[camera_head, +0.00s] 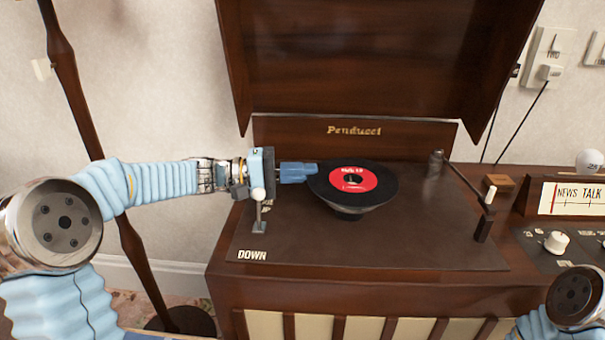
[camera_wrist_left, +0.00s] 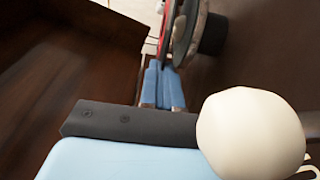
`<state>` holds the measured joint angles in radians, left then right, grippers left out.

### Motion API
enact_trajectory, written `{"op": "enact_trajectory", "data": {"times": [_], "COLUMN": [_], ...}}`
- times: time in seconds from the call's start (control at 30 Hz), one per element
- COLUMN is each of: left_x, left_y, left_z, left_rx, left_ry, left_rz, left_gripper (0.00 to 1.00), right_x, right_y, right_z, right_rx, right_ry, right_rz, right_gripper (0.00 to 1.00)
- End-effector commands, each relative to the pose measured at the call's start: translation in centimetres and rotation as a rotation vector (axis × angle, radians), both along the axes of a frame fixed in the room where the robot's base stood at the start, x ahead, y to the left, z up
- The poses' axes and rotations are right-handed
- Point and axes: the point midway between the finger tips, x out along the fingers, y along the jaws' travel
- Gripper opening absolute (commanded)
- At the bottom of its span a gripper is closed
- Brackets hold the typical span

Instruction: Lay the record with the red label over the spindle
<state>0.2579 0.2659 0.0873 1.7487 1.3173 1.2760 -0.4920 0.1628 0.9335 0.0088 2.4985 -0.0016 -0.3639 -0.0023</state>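The record with the red label (camera_head: 384,193) is black and lies roughly flat, label up, over the dark platter (camera_head: 350,215) of the record player. A dark spot shows at the label's middle; I cannot tell whether it is the spindle or just the hole. My left gripper (camera_head: 312,170) comes in from the left with its blue fingers close together at the record's left edge, and looks shut on it. In the left wrist view the fingers (camera_wrist_left: 162,80) meet the record's rim (camera_wrist_left: 187,30), seen nearly edge-on. My right gripper is out of view.
The wooden player's lid (camera_head: 370,60) stands open behind. The tonearm (camera_head: 465,180) is at the deck's right, clear of the record. A small lever (camera_head: 259,222) by the DOWN label stands below my left gripper. A radio panel (camera_head: 570,197) is further right.

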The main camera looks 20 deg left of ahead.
Motion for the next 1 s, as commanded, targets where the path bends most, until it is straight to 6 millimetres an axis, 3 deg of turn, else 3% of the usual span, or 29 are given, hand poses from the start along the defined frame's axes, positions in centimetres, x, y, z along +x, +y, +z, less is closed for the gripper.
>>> {"op": "enact_trajectory", "data": {"times": [1.0], "left_x": [0.01], "left_y": [0.01], "left_z": [0.06], "left_rx": [0.000], "left_ry": [-0.001], "left_rz": [0.000], "left_gripper": [0.00], "right_x": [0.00], "right_y": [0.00], "right_z": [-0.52], "right_rx": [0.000], "right_ry": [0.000], "right_rz": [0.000], "right_gripper": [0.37]}}
